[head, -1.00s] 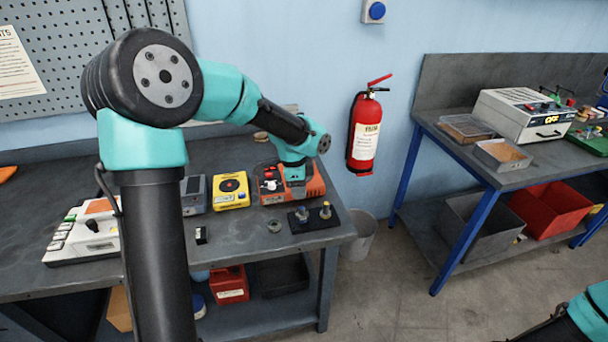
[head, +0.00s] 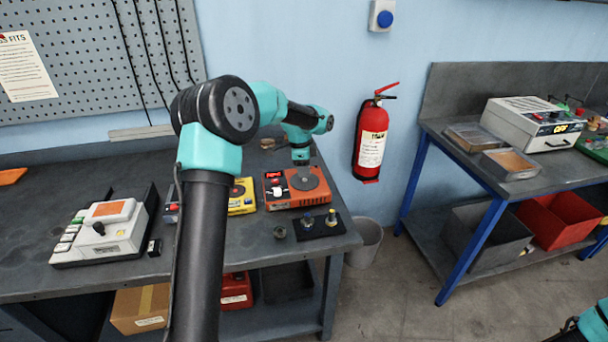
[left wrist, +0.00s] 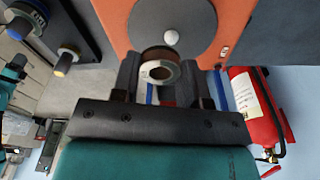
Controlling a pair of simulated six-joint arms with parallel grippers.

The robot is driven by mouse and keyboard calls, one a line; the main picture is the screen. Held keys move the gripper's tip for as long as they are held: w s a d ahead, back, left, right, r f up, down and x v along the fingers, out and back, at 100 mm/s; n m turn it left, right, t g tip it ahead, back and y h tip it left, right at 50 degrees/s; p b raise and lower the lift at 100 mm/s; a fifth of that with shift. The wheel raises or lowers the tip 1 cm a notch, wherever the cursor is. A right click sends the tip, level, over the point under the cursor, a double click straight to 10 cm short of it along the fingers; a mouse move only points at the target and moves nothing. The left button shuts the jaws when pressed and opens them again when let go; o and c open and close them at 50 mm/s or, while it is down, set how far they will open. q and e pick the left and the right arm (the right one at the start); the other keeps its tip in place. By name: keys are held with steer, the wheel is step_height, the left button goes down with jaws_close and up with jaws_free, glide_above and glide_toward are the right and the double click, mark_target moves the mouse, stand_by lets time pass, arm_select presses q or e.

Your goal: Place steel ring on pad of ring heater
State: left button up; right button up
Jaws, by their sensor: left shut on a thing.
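The ring heater (head: 288,200) is an orange box on the bench, with a round grey pad (head: 309,182) on top. In the left wrist view the pad (left wrist: 195,18) has a pale round-headed pin at its middle. My left gripper (head: 301,160) is over the heater at the pad's back side. In the left wrist view my left gripper (left wrist: 160,74) is shut on the steel ring (left wrist: 147,72), a short pale ring with an open hole. There the ring overlaps the pad's near edge, off the pin. Its height over the pad is unclear. The right gripper is not in view.
A black plate with two posts (head: 320,229) and a small dark round part (head: 280,232) lie in front of the heater. A yellow device (head: 240,205) stands left of it, partly behind my arm. A white device (head: 110,240) stands further left. A fire extinguisher (head: 371,140) hangs on the wall.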

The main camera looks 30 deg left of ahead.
arm_select(q)
steer(key=shift+w+a, duration=0.15)
steer(key=shift+w, duration=0.15)
steer(key=shift+w+a+f, duration=0.1)
steer(key=shift+w+a, duration=0.05)
steer(key=shift+w, duration=0.1)
steer(key=shift+f, duration=1.7)
steer(key=shift+f, duration=0.1)
steer(key=o, duration=1)
